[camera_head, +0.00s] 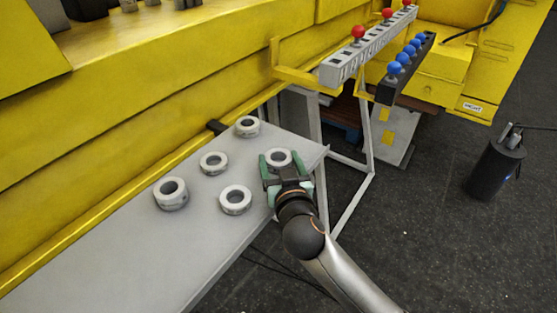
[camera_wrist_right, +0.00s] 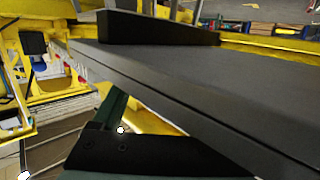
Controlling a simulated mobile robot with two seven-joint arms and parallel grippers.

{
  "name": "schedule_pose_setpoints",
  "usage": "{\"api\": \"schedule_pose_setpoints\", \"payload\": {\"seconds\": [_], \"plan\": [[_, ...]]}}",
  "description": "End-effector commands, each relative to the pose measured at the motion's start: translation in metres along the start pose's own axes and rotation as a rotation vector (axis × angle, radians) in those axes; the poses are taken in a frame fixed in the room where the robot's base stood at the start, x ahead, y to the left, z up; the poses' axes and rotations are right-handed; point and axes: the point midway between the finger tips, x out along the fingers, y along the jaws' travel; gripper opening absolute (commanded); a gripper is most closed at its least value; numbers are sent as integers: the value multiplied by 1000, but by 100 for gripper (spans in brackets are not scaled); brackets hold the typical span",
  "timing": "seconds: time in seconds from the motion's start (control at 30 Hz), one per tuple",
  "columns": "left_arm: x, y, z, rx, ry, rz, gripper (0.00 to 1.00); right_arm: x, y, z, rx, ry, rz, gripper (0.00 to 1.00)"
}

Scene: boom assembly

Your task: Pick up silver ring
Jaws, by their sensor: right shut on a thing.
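A silver ring (camera_head: 271,157) is at the right end of the grey table, between the green-tipped fingers of my right gripper (camera_head: 281,162). The gripper is shut on this ring from its near side. I cannot tell whether the ring still touches the table. Several other silver rings lie flat on the table: one at the back (camera_head: 248,127), one in the middle (camera_head: 214,162), one in front (camera_head: 235,200) and a taller one at the left (camera_head: 171,194). The right wrist view shows part of my right gripper (camera_wrist_right: 120,130), but no ring clearly. My left gripper is out of view.
The grey table (camera_head: 110,260) runs along a yellow machine wall (camera_head: 130,120). Beyond its right end are a metal frame and rails with red knobs (camera_head: 359,32) and blue knobs (camera_head: 394,68). A black cylinder (camera_head: 497,165) stands on the floor at the right.

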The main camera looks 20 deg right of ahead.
Motion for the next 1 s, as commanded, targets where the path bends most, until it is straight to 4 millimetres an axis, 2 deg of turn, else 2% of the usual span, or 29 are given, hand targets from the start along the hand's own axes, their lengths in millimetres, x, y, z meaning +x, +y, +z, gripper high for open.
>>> {"api": "schedule_pose_setpoints", "payload": {"seconds": [0.07,0.33,0.73,0.87,1.0], "plan": [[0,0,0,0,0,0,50,0,0,0,0,0,0,31],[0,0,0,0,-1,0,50,0,0,0,0,0,-1,1],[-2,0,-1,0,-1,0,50,-1,0,-6,1,6,-1,0],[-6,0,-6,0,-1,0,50,-3,0,-26,2,10,-3,0],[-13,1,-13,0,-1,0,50,-8,0,-55,1,12,-2,0]]}}
